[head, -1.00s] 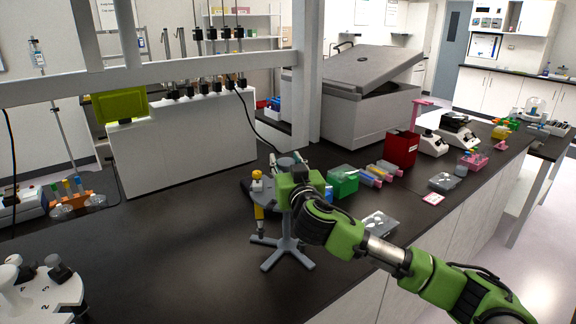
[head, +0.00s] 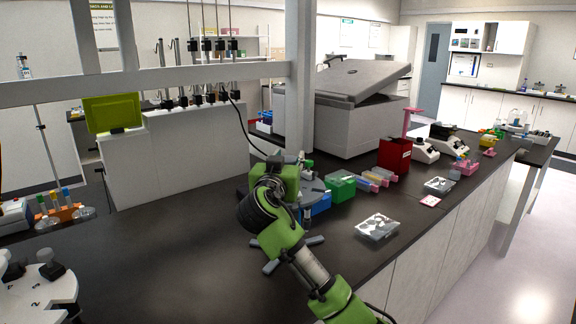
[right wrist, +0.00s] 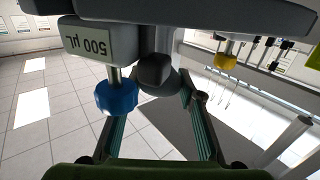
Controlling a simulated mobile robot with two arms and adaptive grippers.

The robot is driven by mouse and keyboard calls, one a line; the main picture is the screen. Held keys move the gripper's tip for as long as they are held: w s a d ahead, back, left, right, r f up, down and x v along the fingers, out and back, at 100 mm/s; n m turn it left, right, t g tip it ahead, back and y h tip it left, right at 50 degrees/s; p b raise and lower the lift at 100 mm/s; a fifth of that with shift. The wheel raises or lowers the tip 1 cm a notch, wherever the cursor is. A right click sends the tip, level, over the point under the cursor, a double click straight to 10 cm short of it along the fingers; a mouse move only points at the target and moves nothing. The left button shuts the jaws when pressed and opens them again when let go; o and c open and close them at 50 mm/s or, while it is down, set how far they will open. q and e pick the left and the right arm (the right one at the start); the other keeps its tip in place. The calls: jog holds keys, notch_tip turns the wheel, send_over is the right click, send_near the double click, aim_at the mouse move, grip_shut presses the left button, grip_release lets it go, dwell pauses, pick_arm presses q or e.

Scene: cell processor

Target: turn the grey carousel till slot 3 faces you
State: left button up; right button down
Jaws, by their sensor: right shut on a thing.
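The grey carousel (head: 313,186) is a pipette stand with a star-shaped foot on the black bench, mostly hidden behind my right gripper and arm in the head view. My right gripper (head: 276,168) is at its upper part. In the right wrist view, the fingers of my right gripper (right wrist: 155,95) are shut around a dark grey rounded part (right wrist: 157,72) under the carousel's grey body. A pipette with a "500 µL" label and a blue knob (right wrist: 117,97) hangs beside the left finger. A yellow knob (right wrist: 225,61) shows to the right. I cannot read any slot numbers on the carousel.
A green box (head: 341,187) and a blue box (head: 318,205) stand close to the carousel's right. A clear-topped tray (head: 377,226) lies near the bench edge. A white numbered rotor (head: 45,296) is at lower left.

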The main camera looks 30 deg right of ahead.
jog(key=shift+r+m+g+h+b, duration=0.1)
jog(key=shift+m+g+h+b, duration=1.1)
jog(key=shift+g+h+b, duration=0.15)
jog(key=shift+m+g+h+b, duration=1.05)
jog(key=shift+m+g, duration=0.25)
jog(key=shift+g, duration=0.45)
jog(key=shift+r+m+g+h, duration=0.1)
jog(key=shift+m+g+h, duration=0.2)
jog(key=shift+m+g, duration=0.3)
jog(key=shift+w+m+g, duration=0.1)
jog(key=shift+m+g, duration=0.2)
jog(key=shift+g, duration=0.4)
jog(key=shift+g+h, duration=0.3)
jog(key=shift+r+m+g+p, duration=0.15)
jog(key=shift+m+g+p, duration=0.25)
jog(key=shift+m+p, duration=0.1)
jog(key=shift+g, duration=0.3)
jog(key=shift+m+g+p, duration=0.3)
jog(key=shift+m+p, duration=0.05)
jog(key=shift+m, duration=0.15)
